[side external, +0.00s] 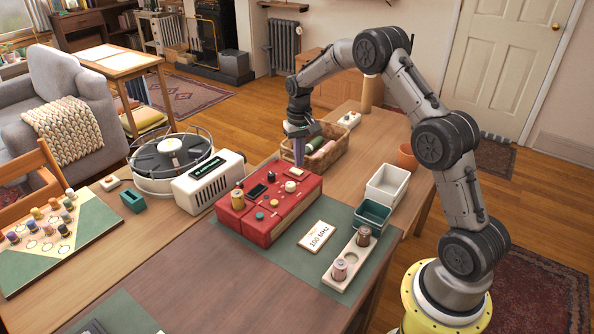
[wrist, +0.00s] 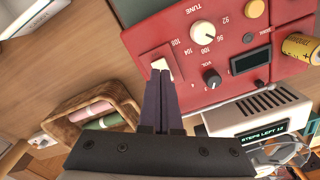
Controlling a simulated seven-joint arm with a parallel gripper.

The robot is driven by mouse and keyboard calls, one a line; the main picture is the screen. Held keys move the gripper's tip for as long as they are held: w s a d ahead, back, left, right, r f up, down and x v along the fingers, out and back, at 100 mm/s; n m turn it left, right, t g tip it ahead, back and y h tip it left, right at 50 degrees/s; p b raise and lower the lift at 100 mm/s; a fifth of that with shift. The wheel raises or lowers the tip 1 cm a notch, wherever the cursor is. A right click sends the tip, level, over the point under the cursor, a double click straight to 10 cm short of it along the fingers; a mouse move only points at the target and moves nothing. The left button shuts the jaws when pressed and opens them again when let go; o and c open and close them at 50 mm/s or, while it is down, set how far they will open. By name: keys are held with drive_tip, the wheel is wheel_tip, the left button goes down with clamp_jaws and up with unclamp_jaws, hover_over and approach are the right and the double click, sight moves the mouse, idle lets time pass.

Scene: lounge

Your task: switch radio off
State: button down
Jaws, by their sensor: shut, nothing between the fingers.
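The red radio (side external: 285,222) stands on the table; its top carries a white tune knob (wrist: 203,31), a dark volume knob (wrist: 211,78), a dark display (wrist: 251,61) and a white switch (wrist: 163,64) set near one edge. My gripper (side external: 299,162) is at the radio's far edge, fingers pointing down. In the wrist view its purple fingertips (wrist: 160,73) are together, empty, and overlap the switch's near end. I cannot tell whether they touch it. The fingers hide part of the switch, so its on or off position is unclear.
A wicker basket (side external: 337,153) with rolled cloths is close beside my gripper. A white box with a green display (side external: 190,194) stands left of the radio. A "100 MHz" card (side external: 317,238), a wooden tray (side external: 351,262) and bins (side external: 387,185) lie to the right.

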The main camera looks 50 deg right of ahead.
sight(299, 172)
drive_tip(key=shift+r, duration=2.3)
